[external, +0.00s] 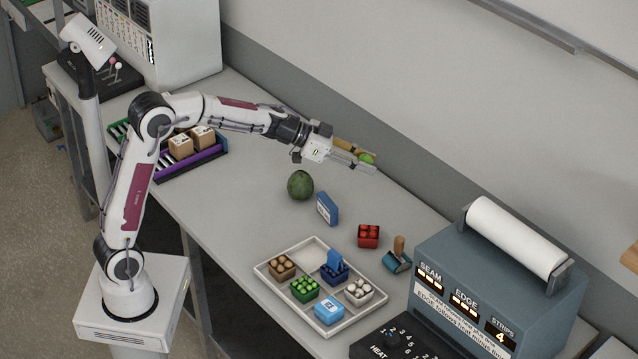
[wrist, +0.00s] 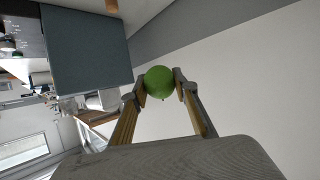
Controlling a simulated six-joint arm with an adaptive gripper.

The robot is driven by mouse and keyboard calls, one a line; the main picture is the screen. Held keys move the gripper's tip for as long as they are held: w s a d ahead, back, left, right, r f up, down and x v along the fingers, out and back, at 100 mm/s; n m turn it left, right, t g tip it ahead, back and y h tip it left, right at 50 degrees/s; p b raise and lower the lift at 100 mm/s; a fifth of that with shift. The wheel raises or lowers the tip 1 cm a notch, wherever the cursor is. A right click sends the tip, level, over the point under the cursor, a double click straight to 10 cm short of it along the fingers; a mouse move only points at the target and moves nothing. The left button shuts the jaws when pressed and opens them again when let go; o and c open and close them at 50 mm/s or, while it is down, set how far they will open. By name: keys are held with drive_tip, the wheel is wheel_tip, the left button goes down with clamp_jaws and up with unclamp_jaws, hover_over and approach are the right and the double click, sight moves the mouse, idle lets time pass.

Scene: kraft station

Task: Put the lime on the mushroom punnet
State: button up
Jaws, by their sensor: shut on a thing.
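The lime (external: 367,158) is a small round green fruit at the end of my gripper (external: 365,160). In the wrist view the lime (wrist: 159,82) sits between the two fingertips of my gripper (wrist: 161,80), which is shut on it. My gripper holds it in the air above the back part of the table, near the wall. The mushroom punnet (external: 359,291) appears to be the small one with pale, whitish round pieces in the right part of the divided tray (external: 262,270). It is well below and in front of the gripper in the external view.
The tray also holds a brown-filled punnet (external: 282,267), a green-filled punnet (external: 304,289), a blue punnet (external: 335,270) and a light-blue box (external: 328,310). A large machine (external: 500,280) is at right.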

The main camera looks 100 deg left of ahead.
drive_tip(key=w+n+y, duration=0.2)
drive_tip(key=w, duration=0.3)
drive_tip(key=n+g+y, duration=0.9)
drive_tip(key=n+g, duration=0.1)
drive_tip(key=n, duration=0.3)
hover_over(360, 290)
wheel_tip(360, 290, down, 11)
idle(0.5)
drive_tip(key=shift+f, duration=0.1)
drive_tip(key=shift+f, duration=3.05)
drive_tip(key=shift+f, duration=0.15)
